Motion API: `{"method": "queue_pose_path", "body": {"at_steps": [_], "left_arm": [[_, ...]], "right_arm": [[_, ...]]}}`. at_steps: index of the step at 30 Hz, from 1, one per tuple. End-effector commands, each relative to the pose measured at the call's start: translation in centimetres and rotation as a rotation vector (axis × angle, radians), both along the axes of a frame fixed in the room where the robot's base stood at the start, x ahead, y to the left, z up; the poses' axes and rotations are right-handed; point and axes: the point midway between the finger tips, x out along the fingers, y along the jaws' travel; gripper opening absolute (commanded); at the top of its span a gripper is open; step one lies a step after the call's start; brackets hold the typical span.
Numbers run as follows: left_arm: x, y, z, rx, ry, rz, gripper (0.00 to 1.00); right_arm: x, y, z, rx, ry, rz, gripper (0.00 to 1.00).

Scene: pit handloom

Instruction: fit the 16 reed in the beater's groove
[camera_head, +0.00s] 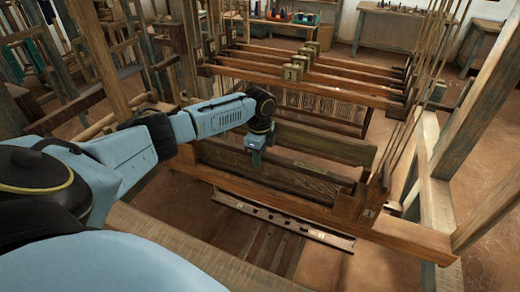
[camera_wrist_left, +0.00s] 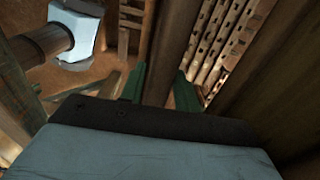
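The beater (camera_head: 330,215) is a long wooden frame running across the middle of the head view, with a wide plank (camera_head: 325,143) behind its front beam. I cannot make out its groove. No reed marked 16 can be told apart in either view. My left gripper (camera_head: 256,158) is over the left part of the beater, pointing down. In the left wrist view its two green fingers (camera_wrist_left: 160,88) stand apart, and a dark brown bar (camera_wrist_left: 174,40) runs between or beyond them. A gap shows beside the right finger. My right gripper is out of view.
Shafts with small blocks (camera_head: 290,73) hang behind the beater. A slotted metal bar (camera_head: 284,219) lies low in front. Posts (camera_head: 490,110) and taut cords stand at the right. Bare floor (camera_head: 375,270) shows at the lower right.

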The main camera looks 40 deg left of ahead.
Motion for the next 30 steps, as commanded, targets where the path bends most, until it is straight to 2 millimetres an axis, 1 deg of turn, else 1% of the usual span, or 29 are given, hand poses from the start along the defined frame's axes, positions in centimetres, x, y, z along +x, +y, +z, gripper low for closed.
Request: {"method": "queue_pose_path", "body": {"at_steps": [1, 3, 11, 14, 17, 19, 27, 30], "left_arm": [[0.0, 0.0, 0.0, 0.0, 0.0, 0.0, 0.39], [0.0, 0.0, 0.0, 0.0, 0.0, 0.0, 0.47], [-0.1, 0.0, -0.1, 0.001, 0.003, 0.0, 0.47], [-0.1, 0.0, 0.3, 0.0, 0.002, 0.0, 0.47], [0.0, 0.1, 1.5, 0.001, -0.001, 0.0, 0.47], [0.0, 0.1, 2.8, 0.002, -0.003, 0.0, 0.47], [0.0, 0.1, 8.9, 0.001, -0.004, -0.001, 0.47], [0.0, 0.2, 10.8, 0.001, -0.003, -0.001, 0.47]], "right_arm": [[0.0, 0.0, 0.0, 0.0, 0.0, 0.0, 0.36], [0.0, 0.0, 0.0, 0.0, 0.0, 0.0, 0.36], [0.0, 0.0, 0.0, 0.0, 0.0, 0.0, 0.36], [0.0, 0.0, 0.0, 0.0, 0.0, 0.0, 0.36], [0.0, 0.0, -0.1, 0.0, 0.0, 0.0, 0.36], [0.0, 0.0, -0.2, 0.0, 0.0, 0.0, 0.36], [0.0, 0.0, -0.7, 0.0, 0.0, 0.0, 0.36], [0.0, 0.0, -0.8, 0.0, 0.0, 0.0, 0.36]]}}
